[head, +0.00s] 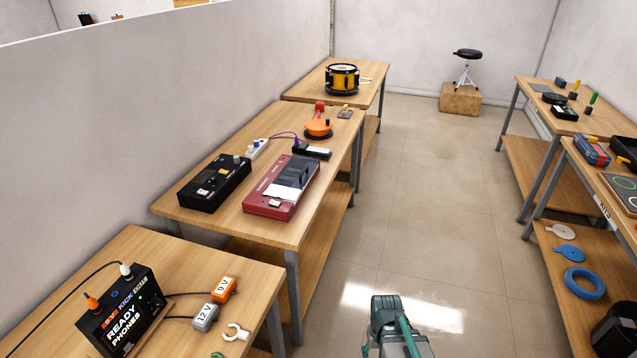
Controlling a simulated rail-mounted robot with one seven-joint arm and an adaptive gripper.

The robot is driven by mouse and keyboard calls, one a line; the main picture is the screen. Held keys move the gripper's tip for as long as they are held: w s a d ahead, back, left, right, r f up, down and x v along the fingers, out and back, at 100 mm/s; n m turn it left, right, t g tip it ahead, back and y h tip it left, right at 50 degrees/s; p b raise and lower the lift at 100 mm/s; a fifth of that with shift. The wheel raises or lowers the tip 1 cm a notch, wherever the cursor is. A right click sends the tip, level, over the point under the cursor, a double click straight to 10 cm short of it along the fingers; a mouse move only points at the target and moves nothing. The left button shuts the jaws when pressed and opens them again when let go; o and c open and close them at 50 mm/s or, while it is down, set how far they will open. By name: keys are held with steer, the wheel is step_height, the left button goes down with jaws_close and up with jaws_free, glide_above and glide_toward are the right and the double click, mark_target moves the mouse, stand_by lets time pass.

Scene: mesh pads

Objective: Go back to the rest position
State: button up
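Part of my arm (392,328), grey and teal, shows at the bottom edge, right of centre, over the floor of the aisle. It stands apart from the tables on both sides. I cannot make out any gripper fingers in this view. No held object shows.
The left tables carry a black READY PHONES box (122,312), a black panel box (214,183), a red device (281,187) and a yellow drum (342,79). Shelved tables (536,90) stand on the right. A stool (467,66) stands on a wooden box at the back. The aisle floor (420,180) is clear.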

steer(key=s+f+g, duration=0.3)
steer(key=s+f, duration=0.4)
steer(key=s, duration=0.6)
steer(key=s+f+g, duration=0.2)
steer(key=s+f, duration=0.5)
steer(key=s, duration=0.6)
steer(key=shift+f+g, duration=0.35)
steer(key=shift+g, duration=0.05)
